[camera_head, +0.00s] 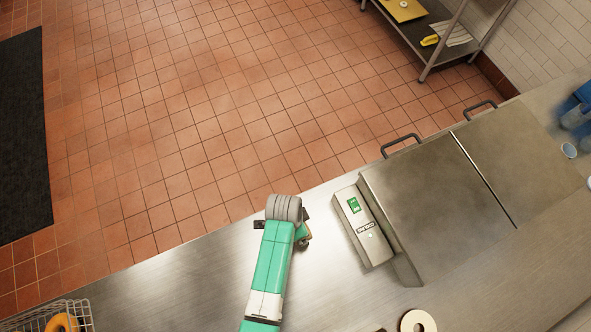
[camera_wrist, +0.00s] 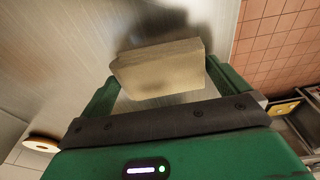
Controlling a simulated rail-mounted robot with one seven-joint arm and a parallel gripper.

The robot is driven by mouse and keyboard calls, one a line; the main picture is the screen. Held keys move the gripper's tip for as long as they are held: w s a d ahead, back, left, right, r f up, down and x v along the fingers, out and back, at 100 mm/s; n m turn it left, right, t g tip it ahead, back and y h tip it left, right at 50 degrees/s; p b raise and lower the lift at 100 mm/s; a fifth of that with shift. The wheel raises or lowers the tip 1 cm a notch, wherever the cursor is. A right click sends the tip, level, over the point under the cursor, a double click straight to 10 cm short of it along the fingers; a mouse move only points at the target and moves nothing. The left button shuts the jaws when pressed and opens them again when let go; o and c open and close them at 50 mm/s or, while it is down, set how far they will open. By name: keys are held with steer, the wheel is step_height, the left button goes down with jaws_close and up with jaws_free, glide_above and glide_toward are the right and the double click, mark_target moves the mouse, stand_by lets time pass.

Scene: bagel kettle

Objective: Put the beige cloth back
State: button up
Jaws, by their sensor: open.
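The beige cloth (camera_wrist: 158,70) looks like a folded, block-shaped bundle in the wrist view, over the bare steel counter (camera_wrist: 185,20). It lies between the two green fingers of my gripper (camera_wrist: 160,82), spanning most of the gap. My gripper is open. A dark shadow shows on the steel beyond the cloth. I cannot tell whether the fingers touch it. In the head view my arm reaches over the counter (camera_head: 180,285) near its floor-side edge, and the arm's end largely hides the gripper and cloth.
Right of my arm stands a pale control box (camera_head: 362,228) beside the steel kettle (camera_head: 430,195) with handles. A ring-shaped piece (camera_head: 418,322) lies at the near edge. A wire basket (camera_head: 82,312) holding an orange ring is at lower left. The counter between is clear.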

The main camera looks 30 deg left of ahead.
step_height(320, 180, up, 12)
steer(key=s+a, duration=0.1)
steer(key=shift+s+p, duration=0.25)
steer(key=shift+p, duration=0.05)
steer(key=w+d+r+n+t+y, duration=0.1)
steer(key=w+r+t, duration=0.2)
steer(key=w+r, duration=0.45)
steer(key=w+r+n+t+y, duration=0.1)
steer(key=w+r+t, duration=0.35)
steer(key=r, duration=0.55)
steer(key=w+d+r+n+t, duration=0.1)
steer(key=w+d+r+t, duration=0.15)
steer(key=r, duration=0.65)
steer(key=w+d+r+n+t, duration=0.1)
steer(key=w+r+t, duration=0.2)
steer(key=r, duration=0.6)
steer(key=s+d+r+n+t, duration=0.1)
steer(key=s+d+r+t, duration=0.1)
steer(key=r, duration=0.8)
steer(key=s+d+r+n+t, duration=0.1)
steer(key=s+d+r+t, duration=0.2)
steer(key=r, duration=0.8)
steer(key=s+d+r+n+t+h, duration=0.1)
steer(key=s+d+r+t, duration=0.2)
steer(key=r, duration=0.7)
steer(key=s+t, duration=0.2)
steer(key=s, duration=0.2)
steer(key=shift+s+r+t, duration=0.25)
steer(key=shift+s+t, duration=0.05)
steer(key=shift+t, duration=0.1)
